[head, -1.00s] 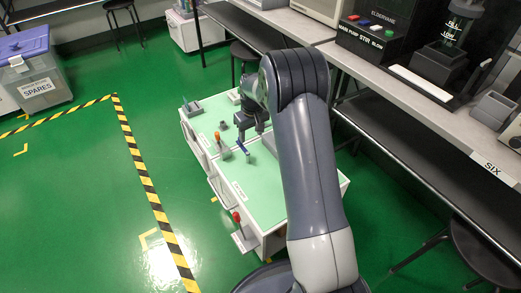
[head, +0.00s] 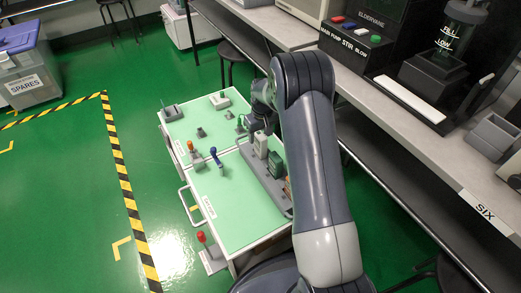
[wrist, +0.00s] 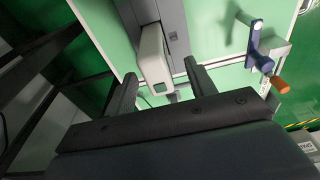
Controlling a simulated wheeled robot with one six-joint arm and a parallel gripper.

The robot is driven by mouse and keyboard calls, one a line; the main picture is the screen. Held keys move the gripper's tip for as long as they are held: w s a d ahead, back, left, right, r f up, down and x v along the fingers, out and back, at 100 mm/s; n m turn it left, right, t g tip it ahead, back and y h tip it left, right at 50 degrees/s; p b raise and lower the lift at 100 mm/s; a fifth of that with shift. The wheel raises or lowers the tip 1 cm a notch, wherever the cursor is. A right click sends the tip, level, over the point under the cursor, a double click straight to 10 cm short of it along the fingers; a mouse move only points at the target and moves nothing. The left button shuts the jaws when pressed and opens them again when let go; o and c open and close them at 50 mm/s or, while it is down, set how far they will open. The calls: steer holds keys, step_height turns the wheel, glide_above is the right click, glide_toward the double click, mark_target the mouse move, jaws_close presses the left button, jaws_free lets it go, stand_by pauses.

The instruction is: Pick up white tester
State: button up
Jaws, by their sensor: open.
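The white tester (head: 261,144) stands upright at the far end of a dark grey rack (head: 258,176) on the green-topped cart. In the head view my arm hides part of the rack and most of my gripper (head: 254,124).
A green tester (head: 275,164) stands in the rack near the white one. A blue-handled lever (head: 215,156), an orange-handled one (head: 190,147) and a red-knobbed one (head: 202,238) stand on or beside the cart. A bench (head: 400,120) runs along the right.

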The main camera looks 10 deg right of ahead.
mark_target(260, 148)
steer(key=f, duration=0.1)
steer(key=f+b, duration=0.1)
steer(key=f, duration=0.1)
steer(key=f+b, duration=0.1)
steer(key=f, duration=0.1)
steer(key=shift+w+d, duration=0.1)
steer(key=shift+w, duration=0.3)
steer(key=shift+c, duration=0.5)
steer(key=shift+r, duration=0.1)
jaws_close()
